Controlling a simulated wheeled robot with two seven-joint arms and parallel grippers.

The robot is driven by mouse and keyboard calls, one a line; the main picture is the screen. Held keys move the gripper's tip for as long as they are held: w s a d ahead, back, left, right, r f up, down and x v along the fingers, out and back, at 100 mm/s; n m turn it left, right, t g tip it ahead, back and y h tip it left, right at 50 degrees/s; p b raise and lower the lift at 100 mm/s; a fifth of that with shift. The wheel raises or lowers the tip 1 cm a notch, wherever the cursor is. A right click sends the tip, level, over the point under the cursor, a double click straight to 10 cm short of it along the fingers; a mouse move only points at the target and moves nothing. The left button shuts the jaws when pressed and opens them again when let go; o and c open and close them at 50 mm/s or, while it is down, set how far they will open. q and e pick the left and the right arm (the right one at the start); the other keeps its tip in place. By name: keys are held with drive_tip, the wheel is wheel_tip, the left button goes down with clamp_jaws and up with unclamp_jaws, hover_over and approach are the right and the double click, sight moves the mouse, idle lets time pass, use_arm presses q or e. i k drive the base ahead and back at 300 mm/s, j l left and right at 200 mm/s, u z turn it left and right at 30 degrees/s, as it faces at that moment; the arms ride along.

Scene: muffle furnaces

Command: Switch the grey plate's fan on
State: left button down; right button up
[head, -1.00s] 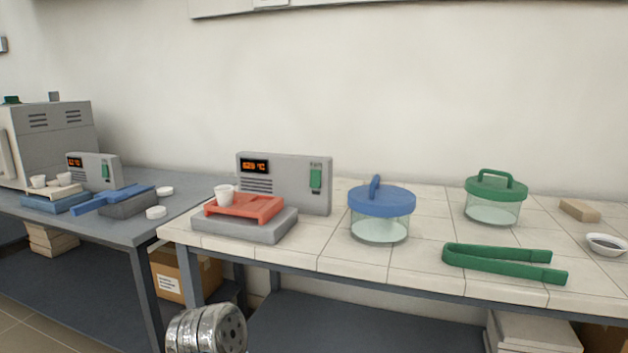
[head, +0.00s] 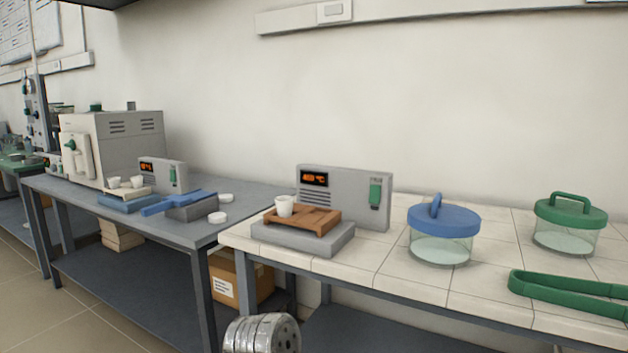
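The grey plate (head: 303,242) lies on the tiled bench. A brown tray (head: 318,219) sits on it with a white crucible (head: 285,206) at its left end. The grey fan panel (head: 344,199) stands upright behind the plate. It has a lit orange display (head: 314,179), vent slots and a green switch (head: 375,193) on its right side. The switch's on or off position is too small to tell. Neither of my grippers is in view; only a metallic part of my arm shows at the bottom edge.
A blue-lidded jar (head: 443,236), a green-lidded jar (head: 569,224) and green tongs (head: 570,293) are on the tiled bench, right of the panel. The left bench holds a furnace (head: 135,140), a second panel (head: 163,175), a blue plate (head: 128,203) and blue tongs (head: 178,203).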

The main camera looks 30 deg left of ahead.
sight(375, 190)
drive_tip(key=j+z, duration=0.2)
drive_tip(key=j, duration=0.25)
drive_tip(key=k+j+z, duration=0.15)
drive_tip(key=j, duration=0.3)
drive_tip(key=k+j+z, duration=0.2)
drive_tip(key=j, duration=0.3)
drive_tip(key=i, duration=0.1)
